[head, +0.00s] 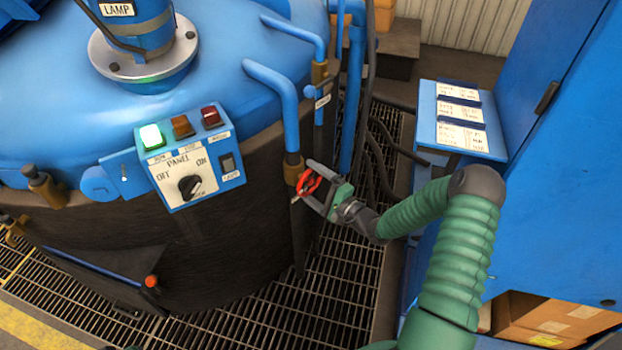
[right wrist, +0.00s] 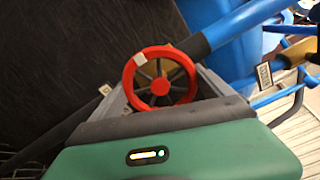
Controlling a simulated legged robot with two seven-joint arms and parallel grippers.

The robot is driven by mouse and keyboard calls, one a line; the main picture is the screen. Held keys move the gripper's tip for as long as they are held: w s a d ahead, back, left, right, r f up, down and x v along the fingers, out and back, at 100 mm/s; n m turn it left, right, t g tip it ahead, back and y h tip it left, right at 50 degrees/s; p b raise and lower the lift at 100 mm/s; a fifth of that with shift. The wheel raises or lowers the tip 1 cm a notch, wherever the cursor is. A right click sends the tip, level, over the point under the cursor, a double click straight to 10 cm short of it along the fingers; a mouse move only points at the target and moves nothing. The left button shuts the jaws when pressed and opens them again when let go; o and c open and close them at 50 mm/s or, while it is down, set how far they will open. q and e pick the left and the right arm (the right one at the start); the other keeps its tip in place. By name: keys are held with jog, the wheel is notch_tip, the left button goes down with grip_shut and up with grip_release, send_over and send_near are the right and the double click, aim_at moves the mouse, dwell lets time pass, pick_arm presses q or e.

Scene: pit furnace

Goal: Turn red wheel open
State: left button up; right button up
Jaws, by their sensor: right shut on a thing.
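The red wheel (head: 309,184) sits on a brass valve (head: 293,169) at the lower end of a blue pipe, on the right side of the furnace. In the right wrist view the wheel (right wrist: 160,62) faces me, with dark spokes, a red hub and a white mark at the upper left of its rim. My right gripper (head: 316,188) is at the wheel, its fingers on both sides of the rim and shut on it. In the right wrist view the green gripper body hides what lies below the wheel. My left gripper is not in view.
A control panel (head: 190,160) with a lit green lamp is on the furnace (head: 230,75). A second blue pipe with a brass valve (head: 319,72) stands behind. A blue cabinet (head: 560,170) and a label shelf (head: 462,148) are at right. Grating (head: 260,315) covers the floor.

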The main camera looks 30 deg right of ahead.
jog(key=n, duration=0.4)
jog(key=shift+s+a+f+n+p, duration=0.1)
jog(key=shift+a+f+n+p, duration=0.1)
jog(key=shift+f+n+p, duration=0.15)
jog(key=n, duration=0.4)
jog(key=shift+n, duration=0.25)
jog(key=n, duration=0.4)
jog(key=shift+s+f, duration=0.1)
jog(key=shift+f, duration=0.05)
jog(key=shift+d+n, duration=0.1)
jog(key=shift+n, duration=2.4)
jog(key=shift+b, duration=0.3)
jog(key=shift+d, duration=0.1)
